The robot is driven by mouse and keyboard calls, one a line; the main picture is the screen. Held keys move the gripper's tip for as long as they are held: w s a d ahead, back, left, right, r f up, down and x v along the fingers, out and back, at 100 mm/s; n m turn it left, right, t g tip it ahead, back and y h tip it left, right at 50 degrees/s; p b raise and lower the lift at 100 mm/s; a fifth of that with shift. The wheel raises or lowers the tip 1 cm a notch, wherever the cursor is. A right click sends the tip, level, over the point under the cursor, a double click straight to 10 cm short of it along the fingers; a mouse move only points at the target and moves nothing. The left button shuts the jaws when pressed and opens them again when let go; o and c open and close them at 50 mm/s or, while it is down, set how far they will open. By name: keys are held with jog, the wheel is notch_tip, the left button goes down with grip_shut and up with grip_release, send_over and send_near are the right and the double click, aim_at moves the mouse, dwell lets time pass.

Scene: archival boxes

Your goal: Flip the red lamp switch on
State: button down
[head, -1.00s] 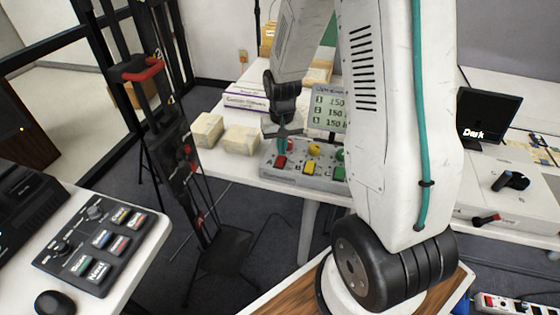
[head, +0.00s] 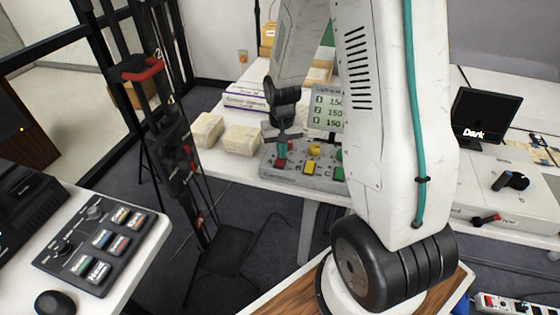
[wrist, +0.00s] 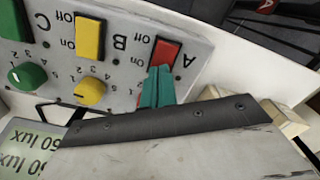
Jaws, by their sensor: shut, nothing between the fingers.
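The grey lamp control box (head: 300,181) sits on the white table, with red, yellow and green switches in a row. The red switch (wrist: 168,52), marked A, shows in the wrist view with "Off" and "On" printed beside it; in the head view (head: 280,163) it lies just below my gripper. My gripper (wrist: 158,88) is shut and empty, its teal fingertips at the "On" end of the red switch. They overlap that end in the wrist view; I cannot tell whether they press on it.
Yellow (wrist: 89,38) and green (wrist: 17,20) switches sit beside the red one, with yellow (wrist: 90,91) and green (wrist: 27,75) knobs. A lux display (head: 325,112) stands behind the box. Pale blocks (head: 241,139) lie left of it. A dark screen reading "Dark" (head: 487,115) stands right.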

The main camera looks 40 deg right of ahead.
aim_at(286, 168)
jog(key=shift+r, duration=3.45)
jog(key=shift+s, duration=0.1)
jog(key=s+a+r+n, duration=0.1)
jog(key=s+a+r, duration=0.3)
jog(key=s+r, duration=0.2)
jog(key=s+a+r+n+t, duration=0.1)
jog(key=s+a+r+n, duration=0.1)
jog(key=s+a+r, duration=0.2)
jog(key=s+a+r+n, duration=0.1)
jog(key=s+a+r, duration=0.3)
jog(key=s+r, duration=0.5)
jog(key=s, duration=0.4)
jog(key=shift+r, duration=0.3)
